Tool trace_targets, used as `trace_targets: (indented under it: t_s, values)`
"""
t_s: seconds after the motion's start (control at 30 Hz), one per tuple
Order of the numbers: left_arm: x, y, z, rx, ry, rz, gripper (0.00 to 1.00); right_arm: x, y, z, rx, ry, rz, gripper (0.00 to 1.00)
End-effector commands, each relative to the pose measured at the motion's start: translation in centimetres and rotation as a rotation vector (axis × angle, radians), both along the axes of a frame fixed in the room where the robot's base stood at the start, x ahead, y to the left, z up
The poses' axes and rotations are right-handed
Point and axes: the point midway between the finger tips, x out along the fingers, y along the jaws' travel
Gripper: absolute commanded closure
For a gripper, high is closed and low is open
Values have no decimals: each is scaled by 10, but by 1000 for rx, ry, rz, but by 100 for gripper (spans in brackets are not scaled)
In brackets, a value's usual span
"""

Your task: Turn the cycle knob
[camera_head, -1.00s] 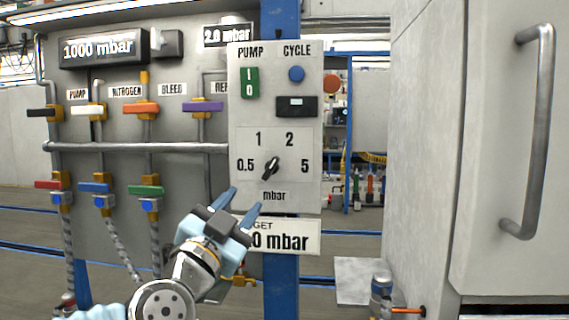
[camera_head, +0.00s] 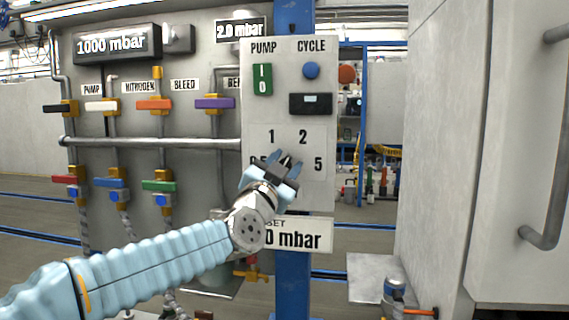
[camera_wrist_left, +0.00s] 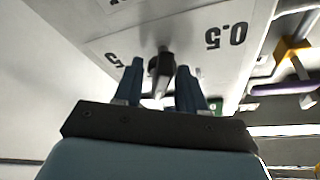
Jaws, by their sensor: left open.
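The cycle knob is a small black pointer knob on the white control panel (camera_head: 258,118), among the marks 0.5, 1, 2 and 5. In the left wrist view the knob (camera_wrist_left: 162,68) shows between the two blue fingertips of my open left gripper (camera_wrist_left: 160,82). I cannot tell whether the fingers touch it. In the head view my left gripper (camera_head: 282,163) is in front of the dial and hides most of the knob and part of the 0.5 mark. My right gripper is not in view.
Above the dial are a green pump switch (camera_head: 262,79), a blue cycle button (camera_head: 311,70) and a small black display (camera_head: 311,103). A target sign (camera_head: 305,236) sits below. Pipes with coloured valve handles (camera_head: 215,103) are at left. A grey cabinet with a bar handle (camera_head: 550,150) stands at right.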

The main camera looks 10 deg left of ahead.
Motion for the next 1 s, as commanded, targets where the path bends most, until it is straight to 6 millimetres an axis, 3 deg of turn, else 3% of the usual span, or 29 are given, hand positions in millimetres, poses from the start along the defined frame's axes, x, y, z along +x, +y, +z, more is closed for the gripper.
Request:
trace_targets:
  t_s: [0.23,0.5,0.77,1.0]
  values:
    - [1,0,0,0,0,0,61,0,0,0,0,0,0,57]
    - [0,0,0,0,0,0,100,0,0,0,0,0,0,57]
    - [0,0,0,-28,0,0,100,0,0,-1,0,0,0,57]
    - [0,0,-1,-152,0,1,100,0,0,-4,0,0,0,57]
